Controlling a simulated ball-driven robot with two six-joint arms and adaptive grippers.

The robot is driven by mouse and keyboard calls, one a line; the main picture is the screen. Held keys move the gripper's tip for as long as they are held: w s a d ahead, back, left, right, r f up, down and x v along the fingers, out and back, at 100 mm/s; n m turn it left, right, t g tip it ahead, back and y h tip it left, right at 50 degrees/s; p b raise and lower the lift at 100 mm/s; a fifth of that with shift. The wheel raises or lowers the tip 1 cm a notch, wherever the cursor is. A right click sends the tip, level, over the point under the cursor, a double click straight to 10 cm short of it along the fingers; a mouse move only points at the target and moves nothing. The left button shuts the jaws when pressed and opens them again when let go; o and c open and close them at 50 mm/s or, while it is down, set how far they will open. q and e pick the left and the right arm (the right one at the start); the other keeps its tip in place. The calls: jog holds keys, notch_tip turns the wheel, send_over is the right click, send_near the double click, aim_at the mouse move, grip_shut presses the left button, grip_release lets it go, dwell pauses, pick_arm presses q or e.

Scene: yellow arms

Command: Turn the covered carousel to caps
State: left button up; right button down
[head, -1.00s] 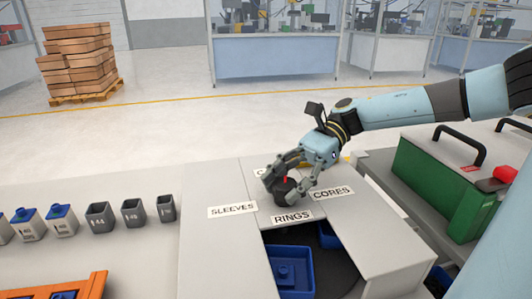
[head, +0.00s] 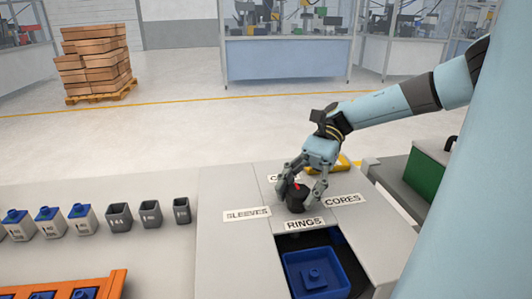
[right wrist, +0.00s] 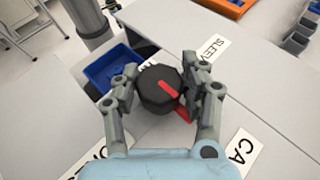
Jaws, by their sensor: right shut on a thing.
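The black carousel knob (head: 297,196) with a red mark stands on the grey cover (head: 225,185). My right gripper (head: 298,200) is shut on it, one finger on each side, as the right wrist view shows; the knob (right wrist: 158,90) is between the fingers. Labels around it read SLEEVES (head: 247,214), RINGS (head: 304,224) and CORES (head: 342,200); the caps label (right wrist: 241,150) is partly hidden in both views. Through the cover's opening a blue bin (head: 340,282) shows, with a blue studded piece (head: 314,277) inside. My left gripper is not in view.
Grey cups (head: 150,214) and white containers with blue tops (head: 49,224) stand in a row on the left. An orange tray (head: 118,284) is at lower left. A yellow object (head: 342,163) lies behind my gripper, and a green case (head: 427,172) stands right.

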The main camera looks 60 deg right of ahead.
jog(key=shift+f, duration=0.1)
jog(key=c, duration=0.6)
grip_release()
jog(key=v, duration=1.2)
